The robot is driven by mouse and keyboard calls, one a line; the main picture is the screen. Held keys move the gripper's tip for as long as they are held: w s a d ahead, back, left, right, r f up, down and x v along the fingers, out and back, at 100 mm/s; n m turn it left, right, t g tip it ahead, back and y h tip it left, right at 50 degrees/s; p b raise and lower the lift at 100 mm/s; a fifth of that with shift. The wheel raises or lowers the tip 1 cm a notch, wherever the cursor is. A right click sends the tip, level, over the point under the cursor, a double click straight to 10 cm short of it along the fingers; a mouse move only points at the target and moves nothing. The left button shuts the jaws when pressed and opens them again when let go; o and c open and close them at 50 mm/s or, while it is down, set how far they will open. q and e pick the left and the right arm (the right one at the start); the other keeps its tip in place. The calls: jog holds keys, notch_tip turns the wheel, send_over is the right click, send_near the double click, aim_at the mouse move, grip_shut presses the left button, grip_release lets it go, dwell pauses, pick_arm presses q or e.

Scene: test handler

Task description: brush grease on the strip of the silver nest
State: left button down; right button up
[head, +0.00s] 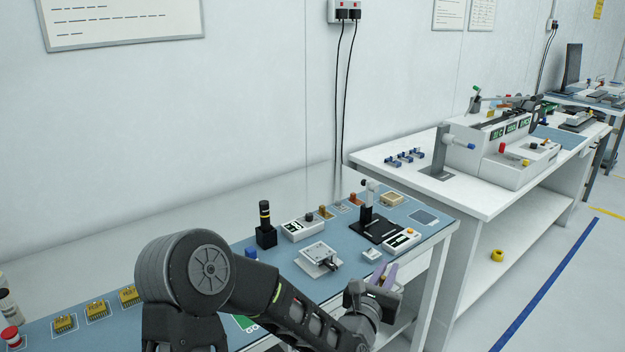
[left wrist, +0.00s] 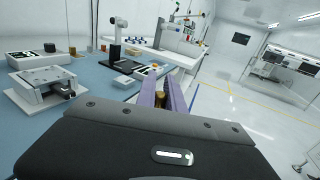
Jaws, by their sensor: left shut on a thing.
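My left gripper (head: 388,274) has purple fingers and is over the front right edge of the blue-topped bench. It also shows in the left wrist view (left wrist: 168,88), shut on a small brass-brown thing (left wrist: 159,97) that is mostly hidden between the fingers. I cannot tell whether this is the brush. A silver plate fixture on a white base, which looks like the silver nest (head: 318,258), sits on the bench to the left of the gripper. It shows at the left of the left wrist view (left wrist: 45,79), apart from the gripper. Its strip is too small to make out.
A black block with a yellow-banded cylinder (head: 265,224), a white box (head: 303,229) and a black stand (head: 376,230) are behind the fixture. A white control box (head: 403,241) is near the bench's right edge. Gold parts (head: 97,309) lie at the left. A white table (head: 475,200) stands beyond.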

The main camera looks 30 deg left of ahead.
pick_arm(q)
jog(key=w+a+r+n+g+y, duration=0.1)
jog(key=a+r+y, duration=0.1)
jog(key=a+r, duration=0.3)
jog(key=w+a+r+n+y, duration=0.2)
jog(key=a+r, duration=0.3)
jog(key=a, duration=0.6)
jog(key=w+a+r+n+g+y, duration=0.1)
jog(key=w+a+r+n+y, duration=0.1)
jog(key=a+r, duration=0.3)
jog(key=a+y+b, duration=0.1)
jog(key=a, duration=0.2)
jog(key=shift+w+g+y, duration=0.25)
jog(key=shift+g+y, duration=0.05)
jog(key=shift+f, duration=0.1)
